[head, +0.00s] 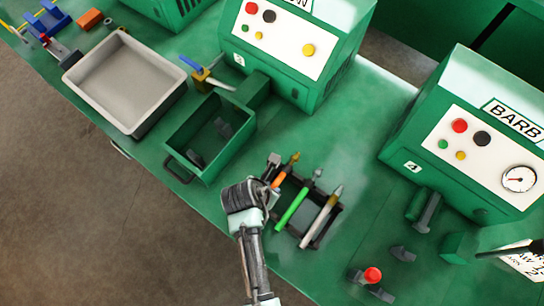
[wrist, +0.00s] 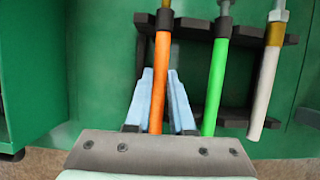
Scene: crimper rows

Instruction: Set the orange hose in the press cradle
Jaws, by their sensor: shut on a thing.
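The orange hose (head: 279,181), with a brass end fitting, is at the left end of a dark rack (head: 318,237). In the wrist view the orange hose (wrist: 160,85) runs between the two pale blue fingers of my gripper (wrist: 160,92), which is shut on it. Its fitting overlaps the rack's back bar; I cannot tell whether it still rests there. In the head view my gripper (head: 272,189) is at the rack's left side. Two green machines have parts at their fronts, one (head: 254,90) by a blue-handled lever and one (head: 424,208) below the BARB panel. Neither is clearly labelled as the press cradle.
A green hose (head: 292,209) and a white hose (head: 322,217) lie in the rack, right of the orange one. A green open bin (head: 168,140) and a grey tray (head: 70,82) stand to the left. A red button (head: 372,275) and dark blocks are at the lower right.

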